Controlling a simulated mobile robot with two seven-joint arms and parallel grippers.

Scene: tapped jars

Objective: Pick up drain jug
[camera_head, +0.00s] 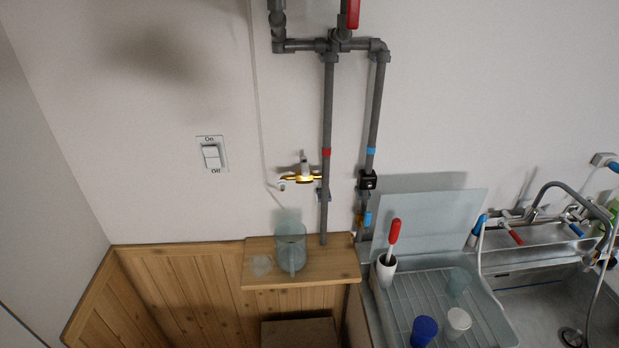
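A clear, bluish jug (290,248) stands upright on a small wooden shelf (335,268) against the wall; its handle appears to face the front. A brass tap (300,178) is on the wall just above it. I cannot tell from its label whether this is the drain jug, but it is the only large jug in view. Neither of my grippers shows in the head view.
Grey pipes (327,120) run down the wall behind the shelf's right part. A draining rack (405,295) with cups and a red-handled brush (392,240) stands right, beside a sink (545,300).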

